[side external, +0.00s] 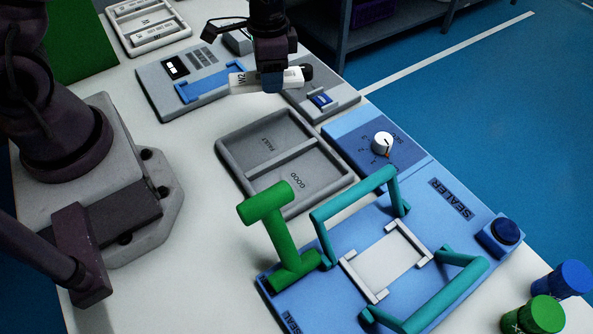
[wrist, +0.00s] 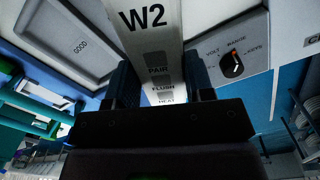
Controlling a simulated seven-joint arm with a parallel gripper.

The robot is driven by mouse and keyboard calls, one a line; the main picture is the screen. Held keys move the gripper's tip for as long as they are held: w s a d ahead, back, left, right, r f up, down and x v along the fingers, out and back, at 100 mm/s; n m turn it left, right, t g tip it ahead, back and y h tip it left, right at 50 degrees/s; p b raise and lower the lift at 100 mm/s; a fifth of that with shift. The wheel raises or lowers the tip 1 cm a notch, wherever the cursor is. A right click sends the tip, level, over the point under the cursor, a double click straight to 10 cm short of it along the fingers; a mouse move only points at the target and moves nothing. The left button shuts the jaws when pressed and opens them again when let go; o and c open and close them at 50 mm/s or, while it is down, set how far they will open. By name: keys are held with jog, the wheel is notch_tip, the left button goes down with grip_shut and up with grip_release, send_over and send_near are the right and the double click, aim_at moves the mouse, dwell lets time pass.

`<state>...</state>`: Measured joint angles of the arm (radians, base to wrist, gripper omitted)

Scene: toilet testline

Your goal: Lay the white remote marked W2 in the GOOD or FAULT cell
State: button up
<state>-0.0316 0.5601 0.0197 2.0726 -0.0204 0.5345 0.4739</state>
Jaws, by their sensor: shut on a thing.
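The white remote W2 (side external: 240,79) is held level, crosswise in my gripper (side external: 272,82), above the table beyond the tray's far edge. My gripper is shut on it. The grey two-cell tray (side external: 231,172) is empty. Its FAULT cell (side external: 262,138) is the farther one, and its GOOD cell (side external: 310,178) the nearer. The GOOD cell (wrist: 68,40) also shows at upper left in the wrist view.
A blue sealer with teal bars (side external: 350,202) and a green handle (side external: 272,230) stands close to the tray's near side. A dial (side external: 382,143) is to its right. A grey tester with a blue cradle (side external: 205,86) lies beyond. A rack (side external: 150,25) holds white remotes.

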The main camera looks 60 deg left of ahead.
jog(key=n, duration=0.1)
send_over(302, 178)
jog(key=f, duration=0.2)
jog(key=shift+f+n, duration=0.9)
jog(key=shift+f, duration=1.1)
jog(key=shift+f+n, duration=0.9)
jog(key=shift+f, duration=1.05)
jog(key=shift+f, duration=0.15)
jog(key=o, duration=1)
jog(key=shift+c, duration=0.2)
